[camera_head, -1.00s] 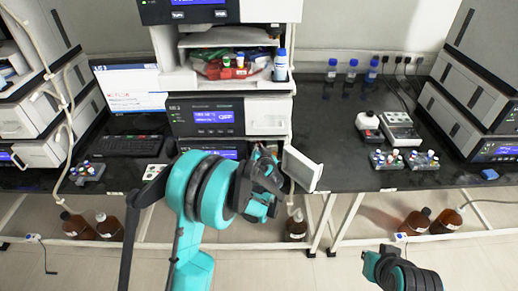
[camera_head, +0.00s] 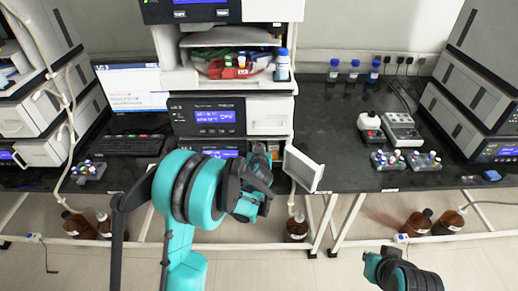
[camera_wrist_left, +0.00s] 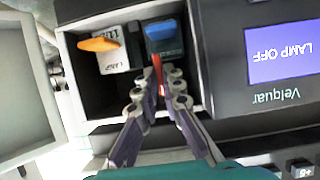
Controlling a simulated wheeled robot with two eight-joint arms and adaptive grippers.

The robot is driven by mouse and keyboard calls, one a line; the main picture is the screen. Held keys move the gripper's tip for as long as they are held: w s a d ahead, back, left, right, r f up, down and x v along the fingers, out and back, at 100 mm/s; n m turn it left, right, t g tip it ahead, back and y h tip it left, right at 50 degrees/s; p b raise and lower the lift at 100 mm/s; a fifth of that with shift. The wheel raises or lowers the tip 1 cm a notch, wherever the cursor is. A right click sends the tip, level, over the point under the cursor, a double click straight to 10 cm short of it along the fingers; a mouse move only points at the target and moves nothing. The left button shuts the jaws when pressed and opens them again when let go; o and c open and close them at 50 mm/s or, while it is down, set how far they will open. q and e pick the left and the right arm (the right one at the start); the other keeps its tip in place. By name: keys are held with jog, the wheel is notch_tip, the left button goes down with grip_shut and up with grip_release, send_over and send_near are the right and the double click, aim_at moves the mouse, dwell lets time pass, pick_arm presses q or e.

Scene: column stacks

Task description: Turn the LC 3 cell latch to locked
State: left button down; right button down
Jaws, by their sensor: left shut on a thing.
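My left gripper (camera_wrist_left: 161,82) is at the mouth of an open compartment in a lab instrument. Its two fingers are shut on a thin red lever (camera_wrist_left: 157,68), whose tip shows between them. A blue block (camera_wrist_left: 164,38) sits just behind the lever. Beside it is a white block (camera_wrist_left: 117,48) with an orange lever (camera_wrist_left: 98,44). No label reading LC 3 is legible on the latch. In the head view my left gripper (camera_head: 262,165) is before the lowest unit of the middle stack, its fingertips mostly hidden. My right arm shows at the bottom right; its gripper's state is unclear.
The compartment's white door (camera_head: 303,169) hangs open just right of my left gripper; it also shows in the wrist view (camera_wrist_left: 22,105). A lit display (camera_wrist_left: 281,51) reads LAMP OFF. Vial racks (camera_head: 405,160) stand on the right bench. Brown bottles (camera_head: 297,228) stand below.

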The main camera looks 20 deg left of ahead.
pick_arm(q)
jog(key=c, duration=1.7)
grip_release()
jog(key=v, duration=1.2)
jog(key=s+m+g+h, duration=0.1)
jog(key=s+g, duration=0.1)
jog(key=s, duration=0.6)
jog(key=s+r+m+g+h, duration=0.1)
jog(key=s+g, duration=0.1)
jog(key=s, duration=0.7)
jog(key=s+m+g+h, duration=0.1)
jog(key=s+g, duration=0.1)
jog(key=s, duration=0.7)
jog(key=shift+s+a+r+h, duration=0.15)
jog(key=shift+r+h, duration=0.1)
jog(key=shift+h, duration=0.15)
